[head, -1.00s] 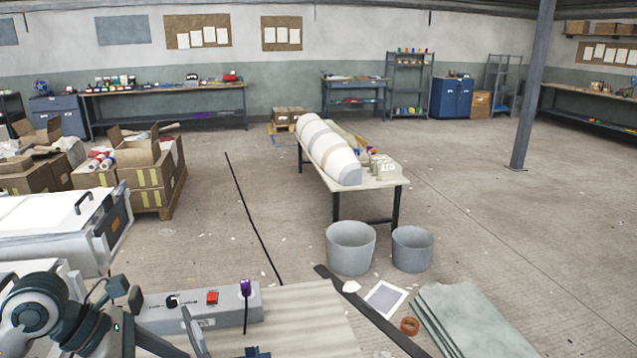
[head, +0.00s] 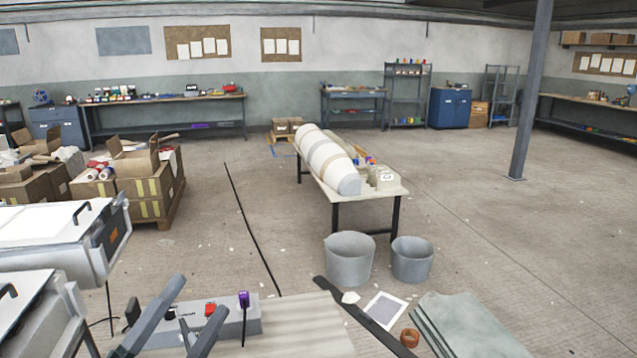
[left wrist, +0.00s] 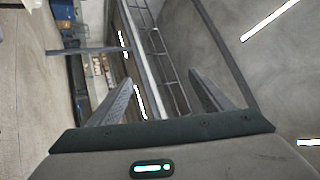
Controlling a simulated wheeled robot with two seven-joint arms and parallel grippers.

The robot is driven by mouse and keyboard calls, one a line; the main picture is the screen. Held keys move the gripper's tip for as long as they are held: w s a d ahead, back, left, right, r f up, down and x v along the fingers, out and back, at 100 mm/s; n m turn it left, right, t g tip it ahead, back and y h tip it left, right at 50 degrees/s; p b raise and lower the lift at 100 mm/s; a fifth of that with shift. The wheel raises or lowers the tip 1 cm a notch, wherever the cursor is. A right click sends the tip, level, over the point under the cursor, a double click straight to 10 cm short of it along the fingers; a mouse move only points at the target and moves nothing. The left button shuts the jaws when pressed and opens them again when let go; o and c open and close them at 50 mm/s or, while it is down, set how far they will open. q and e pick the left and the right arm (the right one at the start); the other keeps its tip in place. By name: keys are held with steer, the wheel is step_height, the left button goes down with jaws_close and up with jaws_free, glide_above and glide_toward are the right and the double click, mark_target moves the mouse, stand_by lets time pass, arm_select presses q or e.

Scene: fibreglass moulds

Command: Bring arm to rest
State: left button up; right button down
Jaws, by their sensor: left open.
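My left gripper (head: 193,308) shows at the bottom left of the head view, its two grey fingers apart with nothing between them. It is in front of the grey control box (head: 236,322), which has red buttons and a purple plug, and partly covers it. In the left wrist view the two fingers (left wrist: 162,92) also stand apart and empty. Beyond them are the ceiling, light strips and a wall turned on its side. My right gripper is in neither view.
White cases (head: 60,240) stand close at the left. A bench top (head: 290,325) lies at the front, with an orange tape ring (head: 409,338) and grey sheets (head: 468,325) to its right. Two grey buckets (head: 349,259) stand before a table with a long white mould (head: 327,160).

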arm_select(q)
steer(key=s+a+f+n+g+y, duration=0.1)
steer(key=a+f+n+g+y, duration=0.25)
steer(key=f+n+y, duration=0.6)
steer(key=s+a+f+n+g+y, duration=0.15)
steer(key=a+f+n+y, duration=0.35)
steer(key=f, duration=0.7)
steer(key=s+d+f+n+g+h, duration=0.1)
steer(key=s+d+f+n+g, duration=0.15)
steer(key=s+f+g, duration=0.6)
steer(key=s+d+f+n+g+h, duration=0.2)
steer(key=s+f+n+g, duration=0.15)
steer(key=s+f, duration=0.95)
steer(key=w+d+f+m, duration=0.1)
steer(key=d+f, duration=0.1)
steer(key=f, duration=0.9)
steer(key=w+d+f, duration=0.1)
steer(key=w+f, duration=0.1)
steer(key=f, duration=0.9)
steer(key=s+f, duration=0.4)
steer(key=f, duration=0.4)
steer(key=s+d+f+t, duration=0.1)
steer(key=s+f, duration=0.2)
steer(key=f, duration=0.5)
steer(key=shift+s+f+h, duration=0.15)
steer(key=shift+s+h, duration=0.25)
steer(key=shift+h, duration=0.05)
